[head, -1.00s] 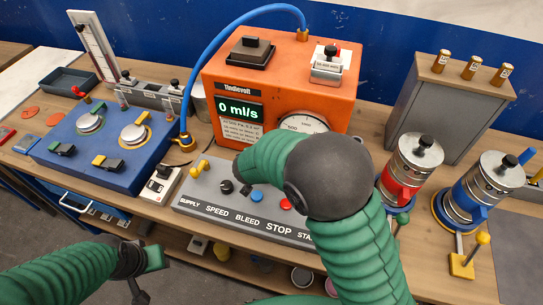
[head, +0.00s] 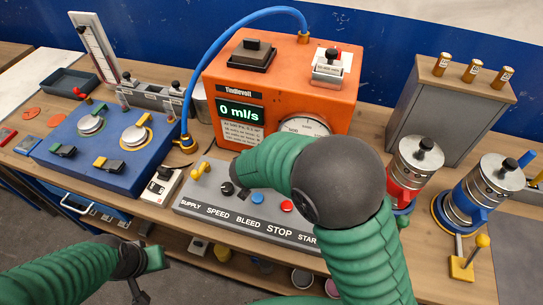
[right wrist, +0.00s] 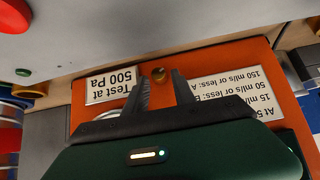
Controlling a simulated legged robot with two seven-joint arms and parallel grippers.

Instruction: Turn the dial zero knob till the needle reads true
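The orange Tindlevolt unit (head: 285,95) stands at the back of the bench, its display reading 0 ml/s. Its round white dial (head: 303,126) is half hidden by my right arm; the needle's reading cannot be made out.
A grey control panel (head: 222,211) with knobs and buttons lies in front of the unit. A blue hose (head: 186,95) arches at its left, near a blue box (head: 70,155). Red (head: 412,165) and blue (head: 480,190) cylinders stand to the right.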

